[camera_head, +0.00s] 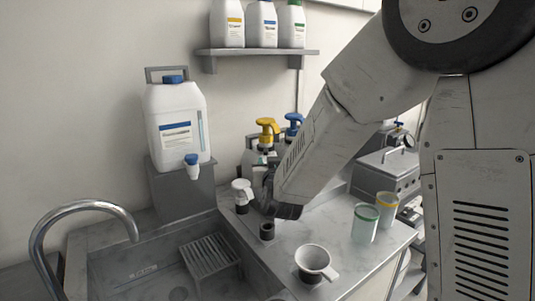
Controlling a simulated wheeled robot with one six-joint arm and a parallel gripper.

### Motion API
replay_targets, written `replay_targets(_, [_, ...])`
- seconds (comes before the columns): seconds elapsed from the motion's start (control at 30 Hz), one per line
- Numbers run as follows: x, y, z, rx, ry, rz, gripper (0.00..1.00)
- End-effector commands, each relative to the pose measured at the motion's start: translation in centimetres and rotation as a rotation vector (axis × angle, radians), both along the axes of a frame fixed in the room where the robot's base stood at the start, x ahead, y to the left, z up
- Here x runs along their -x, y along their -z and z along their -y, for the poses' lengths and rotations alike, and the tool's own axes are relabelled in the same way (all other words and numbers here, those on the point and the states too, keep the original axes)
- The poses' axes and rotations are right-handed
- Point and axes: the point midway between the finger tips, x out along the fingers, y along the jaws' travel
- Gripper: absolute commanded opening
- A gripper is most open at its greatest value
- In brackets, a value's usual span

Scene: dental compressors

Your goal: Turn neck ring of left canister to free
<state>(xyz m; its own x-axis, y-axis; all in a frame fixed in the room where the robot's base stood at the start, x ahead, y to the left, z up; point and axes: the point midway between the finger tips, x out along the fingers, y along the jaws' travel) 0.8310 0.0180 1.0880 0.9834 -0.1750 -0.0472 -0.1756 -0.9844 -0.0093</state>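The left canister (249,160) stands at the back of the counter, its body mostly hidden behind other things and my arm. A yellow pump head (267,127) rises above it. Its neck ring cannot be made out clearly. A blue pump head (293,120) shows to its right, with the canister below it hidden by my arm. My gripper (273,200) is dark and hangs low over the counter in front of the left canister. Its fingers are seen from the side and overlap the background, so whether they are open or touching anything is unclear.
A white pump-like piece (241,190) stands left of my gripper, a small dark cylinder (267,231) just below it. A white handled cup (313,261) is at the front. Green (365,222) and yellow-rimmed (387,207) cups stand right. The sink (150,270) lies left.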

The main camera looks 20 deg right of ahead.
Motion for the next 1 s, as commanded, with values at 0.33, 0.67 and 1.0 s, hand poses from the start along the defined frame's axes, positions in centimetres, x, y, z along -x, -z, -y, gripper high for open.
replay_targets(0.33, [-3.5,0.1,0.8,0.018,0.026,0.045,0.36])
replay_targets(0.67, [-7.6,0.1,1.7,0.018,0.025,0.044,0.36])
replay_targets(1.0, [-8.0,0.0,1.7,0.018,0.024,0.044,0.34])
